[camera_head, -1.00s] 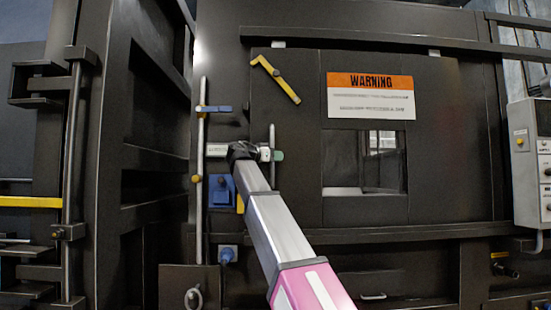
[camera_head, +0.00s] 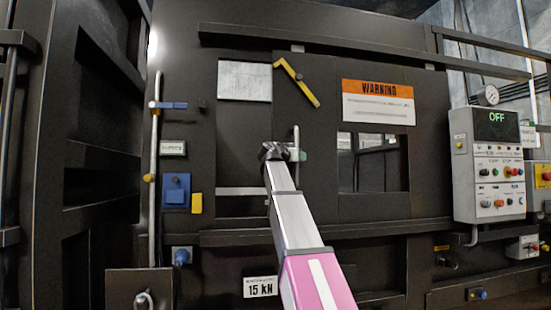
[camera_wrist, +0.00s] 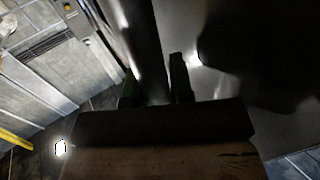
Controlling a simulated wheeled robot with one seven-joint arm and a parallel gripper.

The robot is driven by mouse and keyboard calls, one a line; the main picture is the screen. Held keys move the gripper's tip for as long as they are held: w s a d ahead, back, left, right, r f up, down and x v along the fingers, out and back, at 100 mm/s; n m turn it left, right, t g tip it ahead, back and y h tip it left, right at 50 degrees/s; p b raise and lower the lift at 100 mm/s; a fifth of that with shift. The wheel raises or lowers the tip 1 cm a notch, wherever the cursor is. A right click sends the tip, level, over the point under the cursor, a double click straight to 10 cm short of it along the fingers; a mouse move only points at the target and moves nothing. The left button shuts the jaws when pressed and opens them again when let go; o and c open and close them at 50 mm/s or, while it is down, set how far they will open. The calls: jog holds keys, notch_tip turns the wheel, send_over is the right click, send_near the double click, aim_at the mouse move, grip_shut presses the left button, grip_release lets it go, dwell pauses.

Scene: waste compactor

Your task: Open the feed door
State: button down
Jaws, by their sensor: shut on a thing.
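The feed door (camera_head: 320,185) is a dark panel with a window, an orange-and-white warning sign (camera_head: 378,102) and a yellow lever (camera_head: 297,84) slanting down to the right. Left of it, a tall uncovered strip (camera_head: 243,150) shows a pale patch at top and dark below. My gripper (camera_head: 276,152) is shut on the upright door handle (camera_head: 296,136) near the door's left edge; my arm hides the handle's lower part. In the wrist view my fingertips (camera_wrist: 155,88) are dark beside a dark bar, and the grip detail is unclear.
A blue latch box (camera_head: 176,192) and an upright rod (camera_head: 154,190) are on the frame at left. A control panel (camera_head: 491,165) reading OFF is at right. A rail (camera_head: 350,47) runs above the door, and a ledge (camera_head: 360,229) runs below.

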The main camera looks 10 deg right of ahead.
send_near(424, 159)
jog(key=d, duration=0.2)
jog(key=w+d, duration=0.1)
jog(key=d, duration=0.1)
jog(key=shift+w+d+f, duration=0.1)
jog(key=shift+w+d, duration=0.1)
jog(key=c, duration=1.3)
grip_release()
jog(key=v, duration=1.1)
jog(key=shift+d, duration=0.1)
